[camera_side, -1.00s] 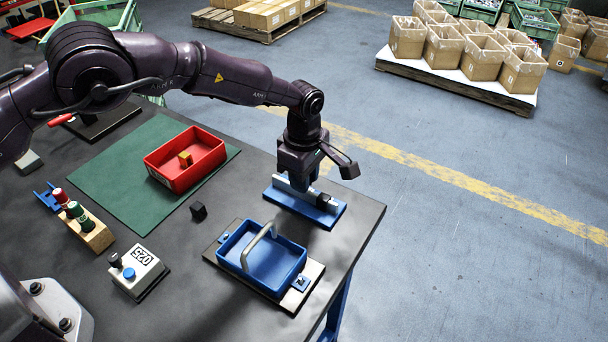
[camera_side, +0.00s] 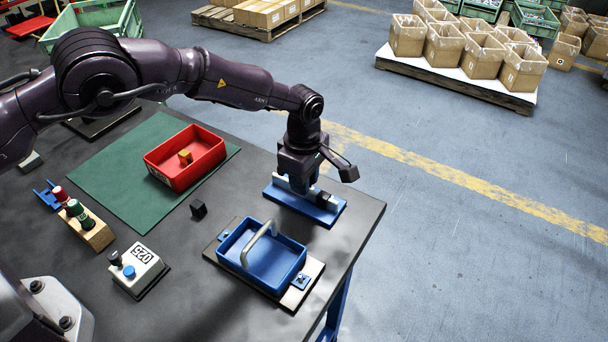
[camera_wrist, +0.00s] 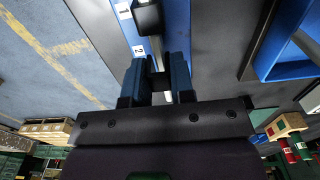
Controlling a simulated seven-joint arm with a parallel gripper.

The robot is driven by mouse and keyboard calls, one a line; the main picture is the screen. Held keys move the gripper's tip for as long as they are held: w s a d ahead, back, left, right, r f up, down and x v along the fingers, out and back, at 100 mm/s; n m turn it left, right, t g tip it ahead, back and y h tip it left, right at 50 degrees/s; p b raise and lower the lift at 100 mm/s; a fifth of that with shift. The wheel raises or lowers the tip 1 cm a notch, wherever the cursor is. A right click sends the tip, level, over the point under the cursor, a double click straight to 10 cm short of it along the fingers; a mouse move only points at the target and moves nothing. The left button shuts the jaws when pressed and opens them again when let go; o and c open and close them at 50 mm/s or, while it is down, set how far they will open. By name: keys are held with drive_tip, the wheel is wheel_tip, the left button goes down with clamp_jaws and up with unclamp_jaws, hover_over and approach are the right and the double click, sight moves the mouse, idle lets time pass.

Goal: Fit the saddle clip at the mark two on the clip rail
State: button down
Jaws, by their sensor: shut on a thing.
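The clip rail is a pale bar on a blue base (camera_side: 325,214) near the table's right corner. In the wrist view the blue base (camera_wrist: 178,28) carries white labels 1 (camera_wrist: 123,10) and 2 (camera_wrist: 138,50). My gripper (camera_side: 302,188) is down at the rail, its blue fingers (camera_wrist: 158,82) shut on a dark saddle clip (camera_wrist: 157,80), mostly hidden between them. The held clip is over the rail beside or just past label 2; whether it is seated I cannot tell. Another dark clip (camera_side: 323,199) sits on the rail by label 1, also in the wrist view (camera_wrist: 147,18).
A black block (camera_side: 198,208) lies loose on the table. A blue tray with a handle (camera_side: 247,270) stands close in front of the rail. A red bin (camera_side: 160,178) with an orange block is on the green mat (camera_side: 125,190). A button box (camera_side: 140,268) is at front left.

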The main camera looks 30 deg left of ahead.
drive_tip(key=shift+f, duration=1.05)
drive_tip(key=c, duration=0.9)
unclamp_jaws()
wheel_tip(320, 180, up, 13)
